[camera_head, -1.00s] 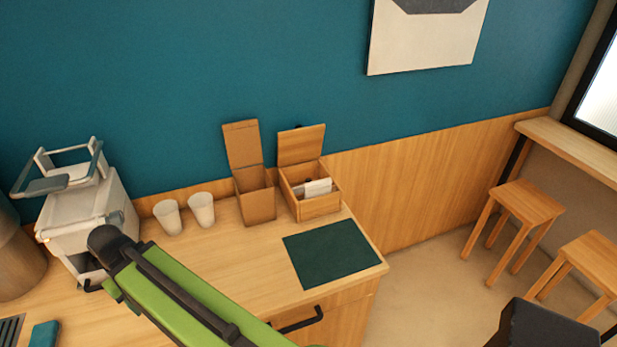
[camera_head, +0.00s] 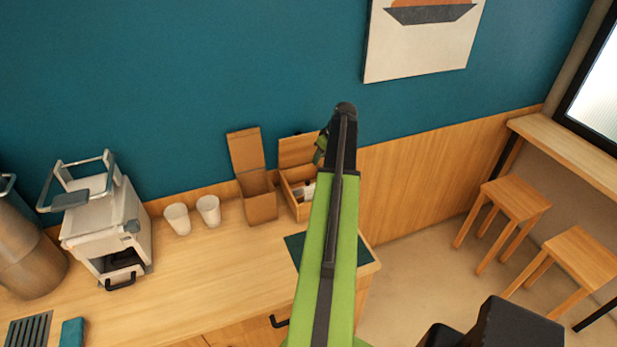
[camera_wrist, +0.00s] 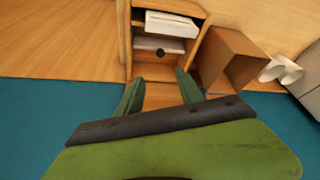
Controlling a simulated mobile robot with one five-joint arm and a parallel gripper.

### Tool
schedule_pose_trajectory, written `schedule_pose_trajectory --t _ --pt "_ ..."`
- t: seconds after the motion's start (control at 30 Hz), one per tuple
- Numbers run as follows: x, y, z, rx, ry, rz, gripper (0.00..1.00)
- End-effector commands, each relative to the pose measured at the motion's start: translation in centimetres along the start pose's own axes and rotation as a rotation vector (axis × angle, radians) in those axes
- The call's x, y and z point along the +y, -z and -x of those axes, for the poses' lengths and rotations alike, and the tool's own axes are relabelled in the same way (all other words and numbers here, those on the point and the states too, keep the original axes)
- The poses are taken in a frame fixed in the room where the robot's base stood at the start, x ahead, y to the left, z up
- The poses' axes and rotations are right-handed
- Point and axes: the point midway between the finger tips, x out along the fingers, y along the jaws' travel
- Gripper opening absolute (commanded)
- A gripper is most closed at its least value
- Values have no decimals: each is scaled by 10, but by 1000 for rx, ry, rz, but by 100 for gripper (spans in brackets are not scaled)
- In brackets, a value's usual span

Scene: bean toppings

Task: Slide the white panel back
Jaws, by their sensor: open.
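The wooden box (camera_head: 304,212) stands at the back of the counter with its lid (camera_head: 298,150) raised. In the wrist view, a white flat panel (camera_wrist: 150,43) with a small dark knob lies inside the box (camera_wrist: 128,40), beside a thicker white block (camera_wrist: 172,24). In the head view, the white pieces (camera_head: 309,190) are partly hidden by my arm. My gripper (camera_wrist: 159,92) is open and empty, with its two green fingers apart over the raised lid side of the box. It also shows in the head view (camera_head: 320,148). I see no contact with the panel.
An open brown carton (camera_head: 262,208) stands close beside the box. Two white cups (camera_head: 208,209) and a white machine (camera_head: 105,225) are farther left. A dark green mat (camera_head: 292,246) lies in front of the box. The middle of the counter is clear.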

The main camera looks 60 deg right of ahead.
Motion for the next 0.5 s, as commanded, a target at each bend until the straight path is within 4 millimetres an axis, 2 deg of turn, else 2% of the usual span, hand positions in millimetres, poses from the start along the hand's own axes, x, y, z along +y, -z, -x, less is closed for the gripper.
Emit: schedule_pose_trajectory --t 0.17,0.27,0.5 --pt "-2 -1 -9 -1 1 1 44" --pt "-2 -1 -22 -1 1 1 44" --pt "-2 -3 -71 -1 2 1 44"
